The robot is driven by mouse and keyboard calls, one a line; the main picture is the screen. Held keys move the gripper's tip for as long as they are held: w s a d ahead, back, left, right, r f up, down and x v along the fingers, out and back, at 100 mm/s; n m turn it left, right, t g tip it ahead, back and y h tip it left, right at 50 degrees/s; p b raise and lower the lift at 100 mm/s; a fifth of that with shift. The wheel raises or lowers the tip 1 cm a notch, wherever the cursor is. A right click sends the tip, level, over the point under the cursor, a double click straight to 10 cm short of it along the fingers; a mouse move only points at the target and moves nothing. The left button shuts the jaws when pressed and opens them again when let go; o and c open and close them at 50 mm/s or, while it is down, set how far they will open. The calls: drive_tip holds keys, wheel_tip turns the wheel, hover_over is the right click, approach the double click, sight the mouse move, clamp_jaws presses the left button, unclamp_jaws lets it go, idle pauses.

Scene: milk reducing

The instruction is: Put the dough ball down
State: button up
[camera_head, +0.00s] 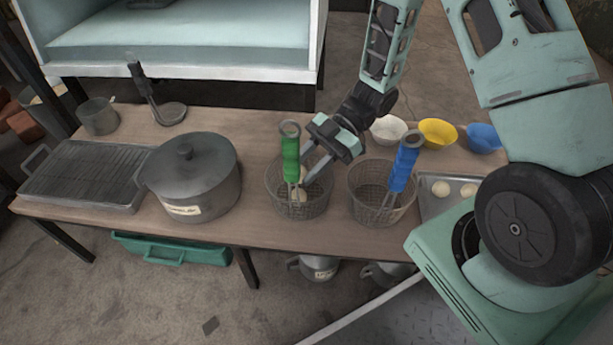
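A pale dough ball (299,195) shows inside the wire basket with the green handle (290,155), low between the mesh walls. My gripper (306,176) reaches down from the upper right into this basket (318,208), its fingers just above the ball and right of the green handle. The fingertips are small and partly overlapped by the basket, so I cannot tell whether they touch the ball or how far apart they are. Two more pale dough balls (441,188) lie on a metal tray (430,208) at the right.
A second wire basket (368,206) with a blue handle (404,165) stands just right. White (388,130), yellow (438,132) and blue (483,138) bowls line the back. A lidded pot (192,178) and a grill rack (85,175) stand left. Table (245,225) is bare in front of the pot.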

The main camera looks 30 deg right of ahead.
drive_tip(key=shift+f, duration=0.75)
drive_tip(key=shift+f, duration=0.45)
drive_tip(key=shift+f, duration=0.15)
drive_tip(key=o, duration=0.7)
